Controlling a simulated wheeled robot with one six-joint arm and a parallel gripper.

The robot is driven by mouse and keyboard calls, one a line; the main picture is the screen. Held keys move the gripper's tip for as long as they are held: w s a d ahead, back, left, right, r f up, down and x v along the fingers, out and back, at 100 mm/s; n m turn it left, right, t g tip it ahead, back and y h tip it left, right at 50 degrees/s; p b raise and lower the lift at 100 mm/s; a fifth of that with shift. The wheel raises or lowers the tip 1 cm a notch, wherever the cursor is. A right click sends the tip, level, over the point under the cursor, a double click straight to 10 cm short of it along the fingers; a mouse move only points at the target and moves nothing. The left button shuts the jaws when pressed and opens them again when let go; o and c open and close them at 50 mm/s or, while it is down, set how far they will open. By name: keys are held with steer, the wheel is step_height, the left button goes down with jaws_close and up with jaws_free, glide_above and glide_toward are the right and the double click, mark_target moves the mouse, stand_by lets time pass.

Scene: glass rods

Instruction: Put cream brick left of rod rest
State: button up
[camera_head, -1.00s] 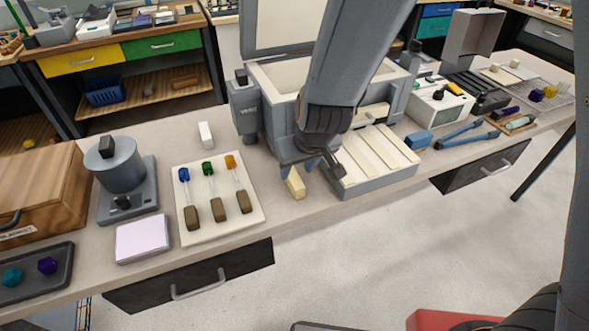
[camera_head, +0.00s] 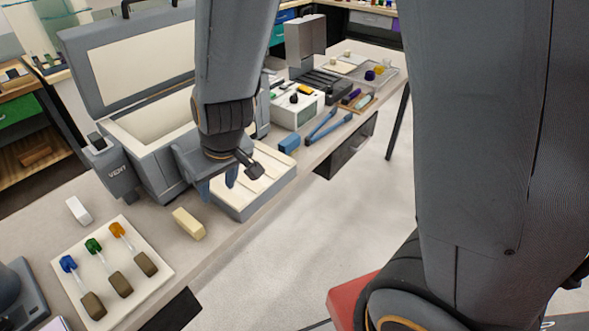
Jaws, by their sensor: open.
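The cream brick (camera_head: 188,223) lies on the bench, left of a grey tray with cream slats and right of a white board. The white board (camera_head: 65,264) carries three glass rods with blue, green and orange ends and brown handles; it looks like the rod rest. My gripper (camera_head: 217,184) points down, open and empty, above and to the right of the brick, near the slatted tray. Its fingers are apart from the brick, though its exact height is hard to tell. No part of the brick is hidden by the gripper.
An open kiln (camera_head: 150,135) stands behind the gripper. The slatted tray (camera_head: 250,208) is close at its right. A white brick (camera_head: 79,210) lies behind the board. A blue block (camera_head: 289,143) and blue tongs (camera_head: 328,127) lie farther right. The bench's front edge is close.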

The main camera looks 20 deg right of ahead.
steer(key=s+d+r+m+h, duration=0.1)
steer(key=s+d+r+m, duration=0.1)
steer(key=d, duration=0.7)
steer(key=s+d+r+m+g+h, duration=0.1)
steer(key=s+d+r+m, duration=0.1)
steer(key=d, duration=0.7)
steer(key=shift+s+d+m+g, duration=0.3)
steer(key=shift+s, duration=0.45)
